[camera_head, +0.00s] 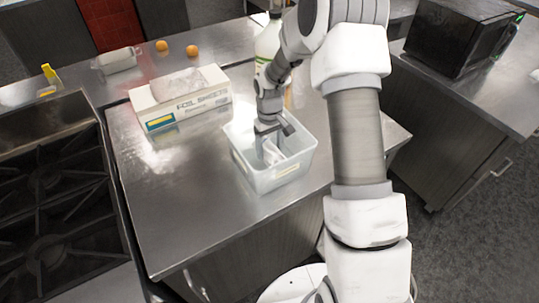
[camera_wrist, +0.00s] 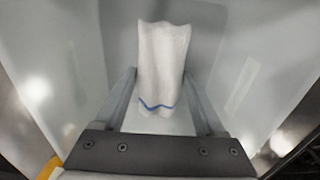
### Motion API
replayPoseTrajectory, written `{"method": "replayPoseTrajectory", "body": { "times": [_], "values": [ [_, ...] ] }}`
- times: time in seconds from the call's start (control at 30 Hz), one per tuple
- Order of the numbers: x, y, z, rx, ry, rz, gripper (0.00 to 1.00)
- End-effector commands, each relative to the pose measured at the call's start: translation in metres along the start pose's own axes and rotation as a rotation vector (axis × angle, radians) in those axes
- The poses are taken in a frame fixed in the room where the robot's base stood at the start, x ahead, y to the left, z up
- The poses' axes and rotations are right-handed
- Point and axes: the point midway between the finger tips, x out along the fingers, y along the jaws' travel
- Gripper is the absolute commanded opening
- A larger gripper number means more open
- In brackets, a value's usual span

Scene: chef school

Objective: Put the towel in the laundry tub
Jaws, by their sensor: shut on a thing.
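The laundry tub (camera_head: 271,178) is a pale, translucent open bin standing on the steel counter. Its inner walls (camera_wrist: 248,75) surround the fingers in the wrist view. The towel (camera_wrist: 163,62) is white with a blue stripe near its lower end, and it is bunched between the two fingers. In the head view the towel (camera_head: 271,152) shows as a small white patch inside the tub's opening. My gripper (camera_head: 270,135) points down into the tub and is shut on the towel. Whether the towel touches the tub floor cannot be told.
Two orange round items (camera_head: 192,50) lie farther back. A stove (camera_head: 50,200) is at the left, and a black appliance (camera_head: 460,38) sits on the right counter.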

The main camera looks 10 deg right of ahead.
Motion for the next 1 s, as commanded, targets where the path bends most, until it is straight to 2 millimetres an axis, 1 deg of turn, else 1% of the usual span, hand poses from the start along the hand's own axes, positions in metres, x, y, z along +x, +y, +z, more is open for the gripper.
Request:
{"method": "replayPoseTrajectory", "body": {
  "times": [0.3, 0.57, 0.67, 0.7, 0.83, 0.87, 1.0],
  "values": [
    [0.036, 0.0, 0.001, -0.002, -0.003, 0.0, 0.2],
    [0.038, 0.0, 0.0, -0.001, 0.0, 0.001, 0.2],
    [0.042, 0.0, 0.0, -0.001, -0.001, 0.001, 0.2],
    [0.041, 0.0, 0.0, -0.001, 0.0, 0.001, 0.75],
    [0.04, 0.0, 0.0, -0.001, -0.001, 0.0, 0.98],
    [0.04, 0.0, 0.0, -0.001, -0.001, 0.0, 1.0],
    [0.04, 0.0, 0.0, -0.001, -0.001, 0.0, 1.0]
  ]
}}
